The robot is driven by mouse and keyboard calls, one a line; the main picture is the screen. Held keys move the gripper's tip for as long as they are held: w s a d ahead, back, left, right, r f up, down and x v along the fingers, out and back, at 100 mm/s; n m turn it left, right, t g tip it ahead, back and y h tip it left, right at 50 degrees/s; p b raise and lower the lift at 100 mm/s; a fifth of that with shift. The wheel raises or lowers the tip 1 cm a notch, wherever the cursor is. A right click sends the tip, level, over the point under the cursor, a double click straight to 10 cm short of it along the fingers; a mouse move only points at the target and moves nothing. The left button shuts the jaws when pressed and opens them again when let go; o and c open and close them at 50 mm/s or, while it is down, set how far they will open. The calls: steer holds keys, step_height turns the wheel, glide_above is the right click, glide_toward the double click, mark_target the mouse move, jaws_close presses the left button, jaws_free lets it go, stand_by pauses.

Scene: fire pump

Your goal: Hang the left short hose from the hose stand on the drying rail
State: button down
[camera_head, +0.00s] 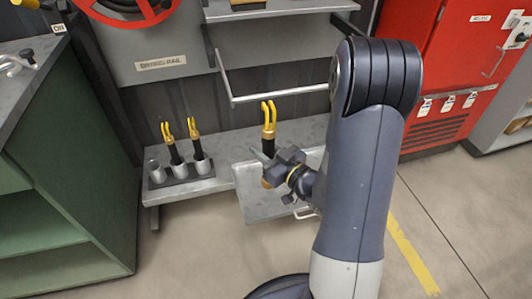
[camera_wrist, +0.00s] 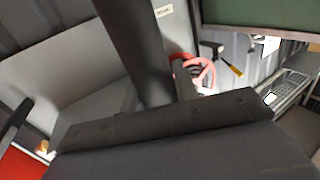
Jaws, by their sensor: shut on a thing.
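A short black hose (camera_head: 268,147) with a yellow forked hook on top and a brass lower end is in my gripper (camera_head: 274,164). It stands nearly upright, in front of and below the drying rail (camera_head: 285,96), apart from it. In the wrist view, the hose (camera_wrist: 140,50) rises as a dark tube from between the jaws. The hose stand (camera_head: 180,180) is at the left on the grey bench. Its left cup (camera_head: 155,171) is empty. The middle cup holds a hose (camera_head: 174,152) and the right cup another hose (camera_head: 197,148), both with yellow hooks.
The grey bench (camera_head: 230,150) runs under the rail, with a raised plate (camera_head: 265,204) at its front. A green cabinet (camera_head: 50,180) stands at the left. A red cabinet (camera_head: 450,60) is at the right. A panel labelled as the drying rail (camera_head: 160,64) is behind.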

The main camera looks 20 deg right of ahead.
steer(key=w+f, duration=0.1)
steer(key=w, duration=0.8)
steer(key=shift+w+f+p, duration=0.15)
steer(key=shift+f+p, duration=0.2)
steer(key=shift+f, duration=0.05)
stand_by(0.4)
steer(key=c, duration=1)
jaws_free()
steer(key=v, duration=1)
steer(key=shift+s+d+p, duration=0.1)
steer(key=shift+s+p, duration=0.25)
